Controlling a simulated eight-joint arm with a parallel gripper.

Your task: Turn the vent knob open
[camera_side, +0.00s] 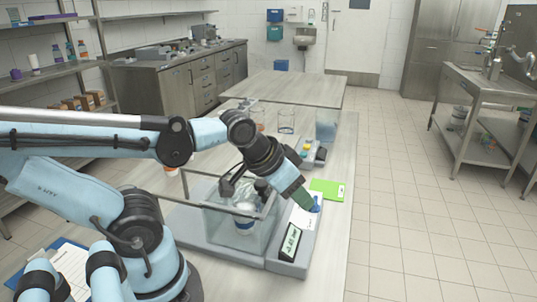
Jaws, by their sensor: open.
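My gripper (304,200) reaches down and to the right in the side view, over the right part of a grey machine with a clear-walled box. Its tip is close to a small blue part (316,206) at the machine's right side, and I cannot tell if they touch. I cannot make out for certain which part is the vent knob. The gripper is open, but its jaws are small here. The clear box (213,222) holds a bottle (245,227) with a blue label. A lit display (290,243) sits on the front right.
A green card (328,189) lies right of the machine. Behind it stand a small device with colored buttons (311,154) and glass beakers (286,121). A clipboard (72,268) lies at the front left. The bench's right edge is near; the floor beyond is clear.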

